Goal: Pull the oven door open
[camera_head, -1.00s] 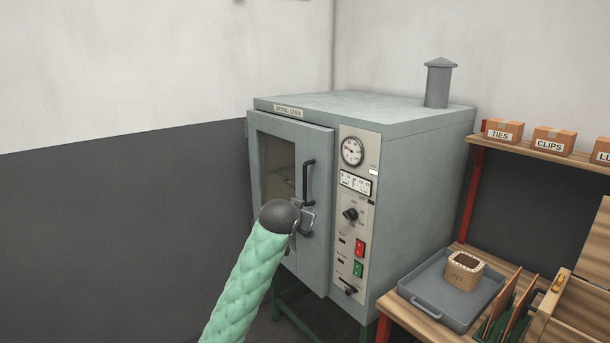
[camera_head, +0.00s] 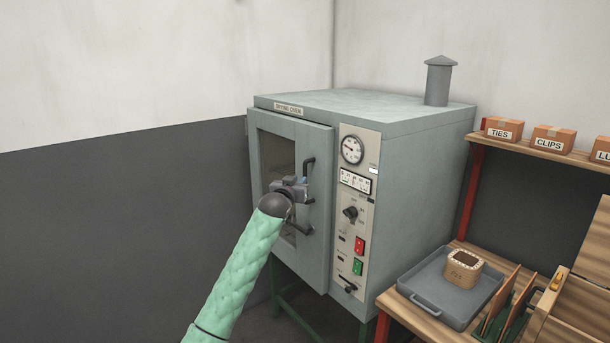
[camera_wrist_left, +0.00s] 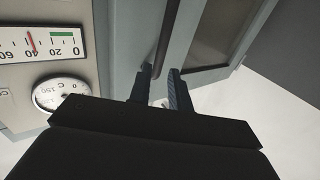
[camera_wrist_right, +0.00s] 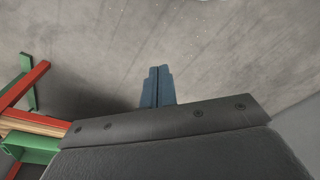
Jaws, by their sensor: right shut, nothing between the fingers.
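The drying oven (camera_head: 420,150) is a grey-green box in the corner. Its windowed door (camera_head: 318,255) looks closed, and a dark vertical bar handle (camera_head: 309,165) stands on the door's right side. My left gripper (camera_head: 296,187) is at the handle and hides its middle. In the left wrist view, the fingers (camera_wrist_left: 159,88) are apart, with the handle (camera_wrist_left: 168,40) running down between them; I cannot tell whether they touch it. My right gripper (camera_wrist_right: 157,86) shows only in the right wrist view, shut and empty.
The control panel (camera_head: 353,215) with gauge and buttons is right of the door. At lower right, a wooden bench holds a grey tray (camera_head: 425,299) with a box (camera_head: 463,268). Several labelled cartons stand on the shelf (camera_head: 540,150). The floor and wall left of the oven look clear.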

